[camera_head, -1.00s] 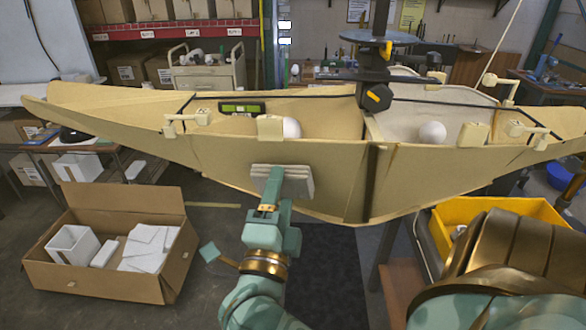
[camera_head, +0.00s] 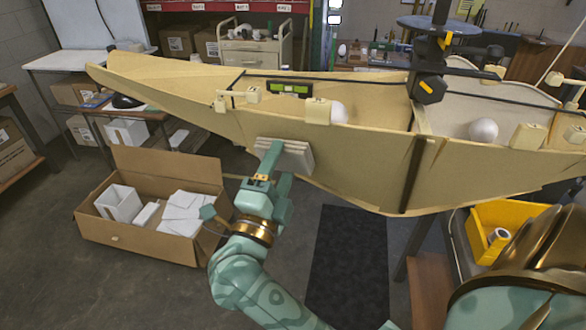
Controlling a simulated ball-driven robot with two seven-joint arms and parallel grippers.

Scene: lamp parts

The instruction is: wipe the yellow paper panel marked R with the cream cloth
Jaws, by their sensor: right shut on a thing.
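The yellow paper panel (camera_head: 350,165) is the pale yellow front face of a long boat-shaped lamp body across the middle of the view. I cannot make out an R on it. My right gripper (camera_head: 268,165) is shut on the cream cloth (camera_head: 298,155), a folded greyish-cream pad. The cloth lies flat against the panel's front face, left of the dark upright strip (camera_head: 415,170), and seems to touch it. The gripper and cloth hide a patch of the panel. My left gripper is out of view.
White bulbs (camera_head: 483,130), small clips (camera_head: 317,110) and a green level (camera_head: 289,88) sit along the lamp body. An open cardboard box (camera_head: 150,235) with white parts is on the floor at left. A yellow bin (camera_head: 490,228) stands at right.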

